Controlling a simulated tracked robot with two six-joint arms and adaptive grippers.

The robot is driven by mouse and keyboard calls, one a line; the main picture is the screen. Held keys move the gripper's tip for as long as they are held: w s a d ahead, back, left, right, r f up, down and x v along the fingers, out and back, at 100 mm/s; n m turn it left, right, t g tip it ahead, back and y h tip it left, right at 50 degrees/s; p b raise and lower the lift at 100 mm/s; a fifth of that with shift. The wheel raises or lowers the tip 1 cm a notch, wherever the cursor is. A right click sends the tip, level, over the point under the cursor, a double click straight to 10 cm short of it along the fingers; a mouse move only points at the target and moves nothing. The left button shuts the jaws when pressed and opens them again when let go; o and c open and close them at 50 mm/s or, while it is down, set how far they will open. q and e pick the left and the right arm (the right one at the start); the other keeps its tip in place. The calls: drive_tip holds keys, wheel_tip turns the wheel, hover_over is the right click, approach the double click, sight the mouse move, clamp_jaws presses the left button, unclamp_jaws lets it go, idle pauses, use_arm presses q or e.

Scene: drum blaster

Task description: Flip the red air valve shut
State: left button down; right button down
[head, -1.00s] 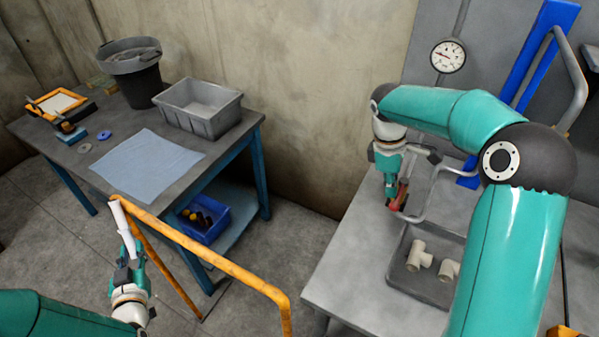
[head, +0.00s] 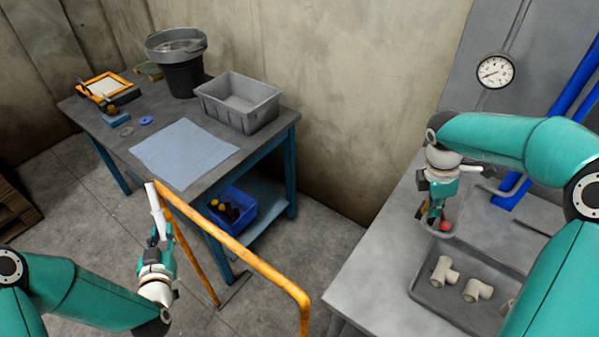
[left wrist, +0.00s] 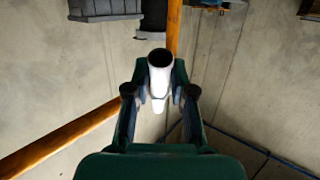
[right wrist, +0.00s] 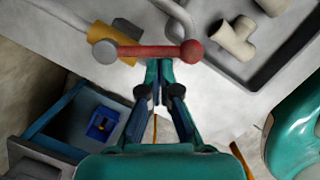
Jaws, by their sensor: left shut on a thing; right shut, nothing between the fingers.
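The red valve lever (right wrist: 150,51) lies across the upper part of the right wrist view. It has a grey hub at its left end, over a yellow valve body (right wrist: 98,34), and a red ball at its right end. Its red ball (head: 446,226) also shows in the head view, beside my right gripper (head: 430,213). That gripper is shut and empty; its fingertips (right wrist: 160,76) appear just below the lever in the wrist view. Whether they touch it I cannot tell. My left gripper (head: 158,238) is shut on a white tube (left wrist: 160,75).
A grey pipe (right wrist: 70,14) runs to the valve. A grey tray (head: 424,288) with white pipe tees (head: 444,271) lies close by on the grey bench (head: 362,281). A round gauge (head: 495,72) hangs behind. An orange rail (head: 250,262) stands near my left gripper.

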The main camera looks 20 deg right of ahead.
use_arm(q)
drive_tip(key=shift+r+p, duration=0.35)
drive_tip(key=shift+r, duration=0.1)
drive_tip(key=shift+a+r+p, duration=0.1)
drive_tip(key=shift+r+p, duration=0.35)
drive_tip(key=shift+r, duration=0.05)
use_arm(e)
drive_tip(key=d+n, duration=0.1)
drive_tip(key=s+d+n, duration=0.1)
drive_tip(key=n, duration=0.1)
drive_tip(key=shift+s+r+n+t, duration=0.15)
drive_tip(key=shift+n+t, duration=0.15)
drive_tip(key=shift+t, duration=0.1)
use_arm(q)
drive_tip(key=shift+s+a+r+p, duration=0.1)
drive_tip(key=shift+a+r+p, duration=0.2)
drive_tip(key=shift+r+p, duration=0.35)
wheel_tip(320, 180, up, 2)
drive_tip(key=shift+r+p, duration=0.2)
drive_tip(key=shift+p, duration=1)
drive_tip(key=shift+w+d+r+p, duration=0.2)
drive_tip(key=shift+d+r+p, duration=0.25)
drive_tip(key=shift+d+p, duration=0.15)
drive_tip(key=shift+d+r, duration=0.15)
drive_tip(key=shift+r, duration=0.1)
use_arm(e)
drive_tip(key=d+n+t, duration=0.1)
drive_tip(key=d+n, duration=0.3)
drive_tip(key=n, duration=0.1)
